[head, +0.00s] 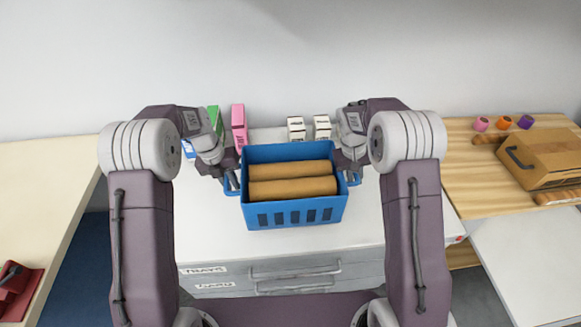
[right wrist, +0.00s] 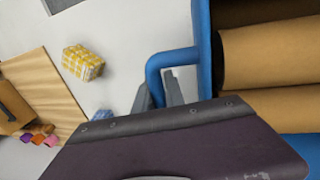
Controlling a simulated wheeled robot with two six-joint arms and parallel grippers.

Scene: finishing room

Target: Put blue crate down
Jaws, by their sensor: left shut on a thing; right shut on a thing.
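The blue crate (head: 295,217) is in the middle of the head view, level, in front of or over a white drawer cabinet. Two brown rolls (head: 292,188) lie in it side by side. My left gripper (head: 232,184) is shut on the handle at the crate's left end. My right gripper (head: 352,178) is shut on the right-end handle. In the right wrist view its fingers (right wrist: 164,92) close around the blue handle (right wrist: 174,58), with the crate wall and brown rolls beside it. Whether the crate's bottom touches the cabinet top cannot be told.
A wooden table (head: 460,180) at right carries a cardboard box (head: 545,158). A yellow-patterned block (right wrist: 83,62) shows in the right wrist view.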

